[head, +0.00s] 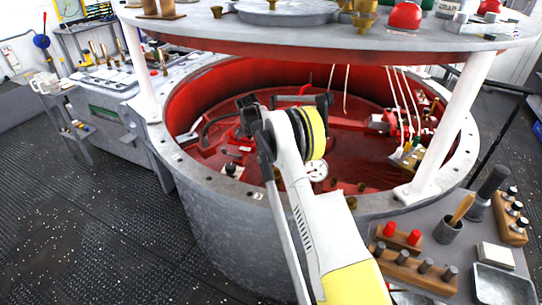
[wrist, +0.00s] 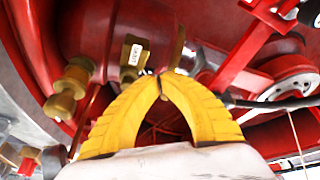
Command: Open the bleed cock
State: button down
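In the wrist view, my gripper (wrist: 160,78) has two yellow ridged fingers that arch inward, with their tips together. A brass fitting with a white tag (wrist: 132,54) sits just beyond the tips, to the left; the tag's writing is too small to read. A thin brass lever-like piece (wrist: 178,50) rises just right of the tips; I cannot tell whether they touch it. These brass parts look like the bleed cock, on a red body. A larger brass valve fitting (wrist: 68,90) is further left. In the head view, my arm reaches into the red-lined round tub (head: 205,235), and the fingertips cannot be made out.
Red brackets and a pulley-like wheel (wrist: 290,85) crowd the right of the wrist view. In the head view, a round upper shelf (head: 330,35) on white posts (head: 455,120) overhangs the tub. A tool bench (head: 400,265) stands at right front. Open floor (head: 90,220) lies left.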

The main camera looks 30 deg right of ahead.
jog(key=shift+d, duration=0.5)
dwell(0.7)
jog(key=shift+a, duration=0.1)
dwell(0.7)
